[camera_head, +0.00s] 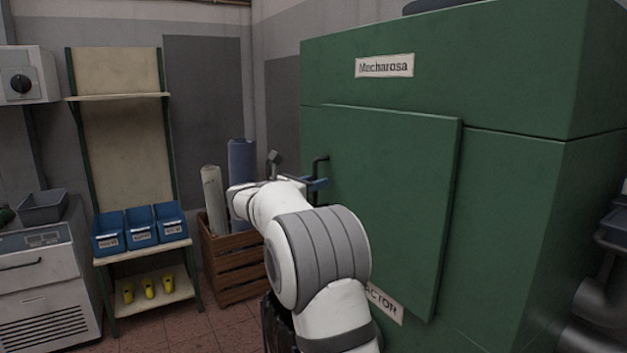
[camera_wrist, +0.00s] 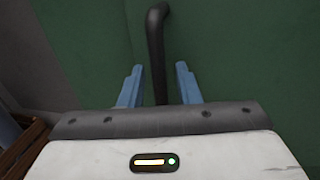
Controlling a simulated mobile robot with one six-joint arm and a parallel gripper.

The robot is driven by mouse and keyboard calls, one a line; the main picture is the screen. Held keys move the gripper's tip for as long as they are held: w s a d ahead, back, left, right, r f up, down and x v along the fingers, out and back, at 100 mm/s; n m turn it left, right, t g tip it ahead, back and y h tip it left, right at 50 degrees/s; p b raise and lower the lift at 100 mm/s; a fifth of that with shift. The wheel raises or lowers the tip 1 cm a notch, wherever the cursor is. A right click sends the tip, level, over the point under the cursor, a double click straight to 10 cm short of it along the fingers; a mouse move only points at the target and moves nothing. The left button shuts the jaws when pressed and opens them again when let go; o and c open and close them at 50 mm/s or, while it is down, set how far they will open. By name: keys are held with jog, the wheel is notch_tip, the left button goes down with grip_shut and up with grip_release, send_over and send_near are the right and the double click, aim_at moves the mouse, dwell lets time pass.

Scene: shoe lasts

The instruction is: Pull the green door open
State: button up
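The green door (camera_head: 395,200) is a raised panel on the front of the large green machine and looks closed. Its black handle (camera_head: 318,165) stands out at the door's left edge. In the wrist view the handle (camera_wrist: 157,50) runs down between the two blue fingers of my gripper (camera_wrist: 158,85). The fingers are open, with a gap on each side of the handle. In the head view my gripper (camera_head: 316,184) is at the handle, partly hidden by my white arm. The lower end of the handle is hidden behind the gripper body in the wrist view.
A wooden crate (camera_head: 232,262) with upright rolls (camera_head: 241,175) stands just left of the machine. A shelf with blue bins (camera_head: 140,228) and yellow items (camera_head: 150,288) is further left. A white appliance (camera_head: 45,285) stands at the far left. Tiled floor shows between them.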

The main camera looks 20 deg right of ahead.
jog(key=shift+d, duration=0.1)
jog(key=shift+c, duration=0.5)
grip_shut()
